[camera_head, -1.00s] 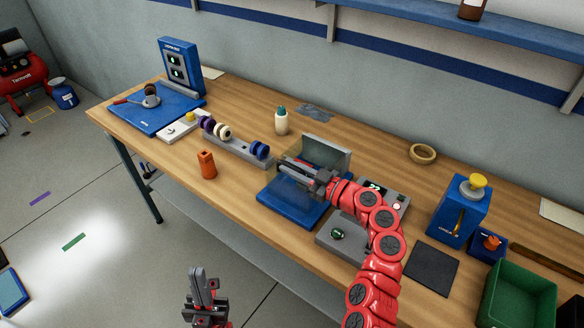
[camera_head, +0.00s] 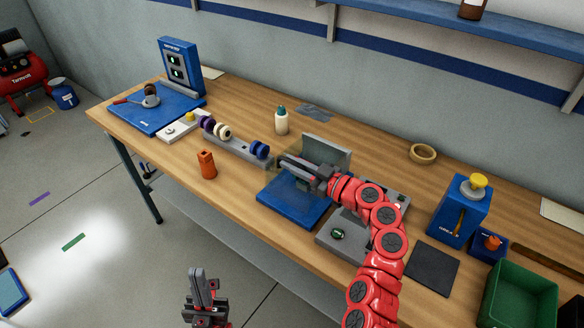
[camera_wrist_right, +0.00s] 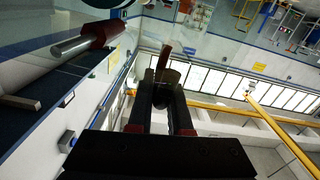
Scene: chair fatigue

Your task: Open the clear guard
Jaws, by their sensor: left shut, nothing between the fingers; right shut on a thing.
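My right gripper (camera_head: 285,162) is over the back left of that base, in front of the panel. It is shut on a small brownish piece (camera_wrist_right: 163,62), seen at the fingertips in the right wrist view, which seems to be part of the guard. The arm and gripper hide much of the guard, so its exact angle is unclear. My left gripper (camera_head: 197,276) is shut and empty, pointing up in front of the table.
A grey control box (camera_head: 345,238) stands right of the base. A green bin (camera_head: 520,295) is at far right.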

